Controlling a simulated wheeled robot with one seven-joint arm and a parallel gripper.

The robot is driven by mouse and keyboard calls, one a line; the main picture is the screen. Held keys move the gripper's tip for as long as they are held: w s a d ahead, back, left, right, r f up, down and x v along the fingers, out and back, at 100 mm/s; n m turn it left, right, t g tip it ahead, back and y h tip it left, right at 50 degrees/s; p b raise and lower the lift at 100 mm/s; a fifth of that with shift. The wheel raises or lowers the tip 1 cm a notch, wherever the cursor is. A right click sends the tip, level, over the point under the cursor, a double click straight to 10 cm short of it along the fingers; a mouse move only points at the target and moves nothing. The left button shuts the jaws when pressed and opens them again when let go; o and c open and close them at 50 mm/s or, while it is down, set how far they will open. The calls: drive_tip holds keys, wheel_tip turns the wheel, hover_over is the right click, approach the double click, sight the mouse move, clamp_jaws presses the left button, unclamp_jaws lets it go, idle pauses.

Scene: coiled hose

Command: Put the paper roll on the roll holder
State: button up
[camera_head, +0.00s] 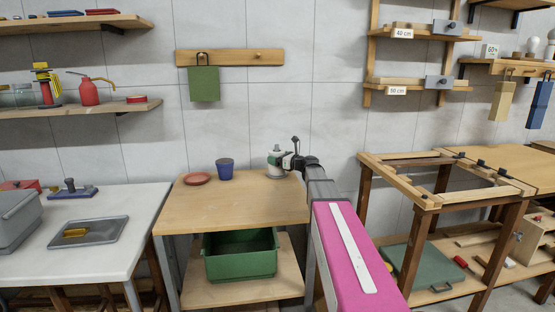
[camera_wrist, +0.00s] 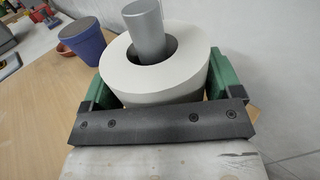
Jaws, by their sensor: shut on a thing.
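The white paper roll (camera_wrist: 150,85) is around the upright grey post of the roll holder (camera_wrist: 146,30) in the wrist view. The post stands up through the roll's hole, with a dark gap showing around part of it. My gripper (camera_wrist: 158,90) is shut on the roll, with a green finger on each side. In the head view my gripper (camera_head: 281,160) is at the back right of the wooden table (camera_head: 240,210), and it hides much of the roll and holder. Whether the roll rests on the holder's base cannot be seen.
A blue cup (camera_head: 224,169) and a reddish dish (camera_head: 197,178) stand left of my gripper on the table. A green crate (camera_head: 240,262) sits on the shelf below. A wooden rail (camera_head: 230,57) with a hanging green piece is on the wall above. The table's front is clear.

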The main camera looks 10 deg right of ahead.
drive_tip(key=o, duration=0.8)
drive_tip(key=shift+f, duration=0.1)
drive_tip(key=v, duration=1.2)
drive_tip(key=shift+r, duration=0.2)
